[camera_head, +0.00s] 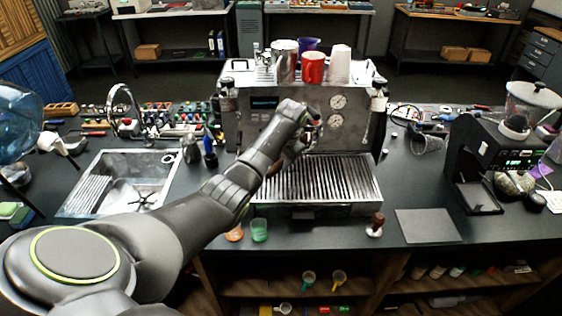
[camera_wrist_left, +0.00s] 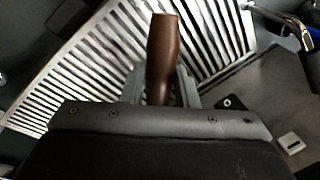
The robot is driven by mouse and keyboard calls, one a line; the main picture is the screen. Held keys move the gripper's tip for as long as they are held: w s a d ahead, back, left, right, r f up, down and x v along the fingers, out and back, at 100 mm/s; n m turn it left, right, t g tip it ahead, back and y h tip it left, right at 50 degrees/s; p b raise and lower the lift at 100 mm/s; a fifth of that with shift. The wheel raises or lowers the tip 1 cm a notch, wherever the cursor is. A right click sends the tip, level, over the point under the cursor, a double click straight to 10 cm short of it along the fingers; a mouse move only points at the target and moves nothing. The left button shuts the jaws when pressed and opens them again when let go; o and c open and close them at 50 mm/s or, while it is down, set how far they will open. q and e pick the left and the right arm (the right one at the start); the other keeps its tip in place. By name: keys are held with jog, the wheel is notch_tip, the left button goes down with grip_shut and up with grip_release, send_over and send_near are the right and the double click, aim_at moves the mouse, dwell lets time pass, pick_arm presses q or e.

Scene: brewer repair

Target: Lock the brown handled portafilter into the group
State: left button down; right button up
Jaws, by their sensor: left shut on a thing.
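The brown handled portafilter (camera_wrist_left: 163,50) shows in the left wrist view as a brown handle between the fingers of my left gripper (camera_wrist_left: 162,85). My left gripper is shut on the handle, above the slatted drip tray (camera_wrist_left: 80,65). In the head view my left gripper (camera_head: 300,140) is in front of the espresso machine (camera_head: 262,128), at the height of its front panel. My forearm and wrist hide the group and most of the portafilter there. I cannot tell whether the portafilter touches the group. My right gripper is in neither view.
The drip tray (camera_head: 335,180) spreads below my gripper. A brown-handled tamper (camera_head: 376,225) stands at the counter front beside a dark mat (camera_head: 427,226). Green (camera_head: 259,230) and orange cups stand at the front. A red cup (camera_head: 313,67) is on the machine. A grinder (camera_head: 490,150) stands right.

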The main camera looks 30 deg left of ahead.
pick_arm(q)
jog(key=shift+a+v, duration=0.25)
jog(key=shift+v, duration=0.85)
dwell(2.3)
jog(key=shift+w+r, duration=0.1)
jog(key=shift+w, duration=0.1)
jog(key=w+d+n+g, duration=0.1)
jog(key=d+n, duration=0.6)
jog(key=n, duration=0.1)
jog(key=shift+w+d+n+g, duration=0.3)
jog(key=shift+w+d+g, duration=0.05)
jog(key=shift+g, duration=0.05)
dwell(0.9)
jog(key=c, duration=1.3)
grip_release()
jog(key=shift+o, duration=1.3)
jog(key=shift+s, duration=0.1)
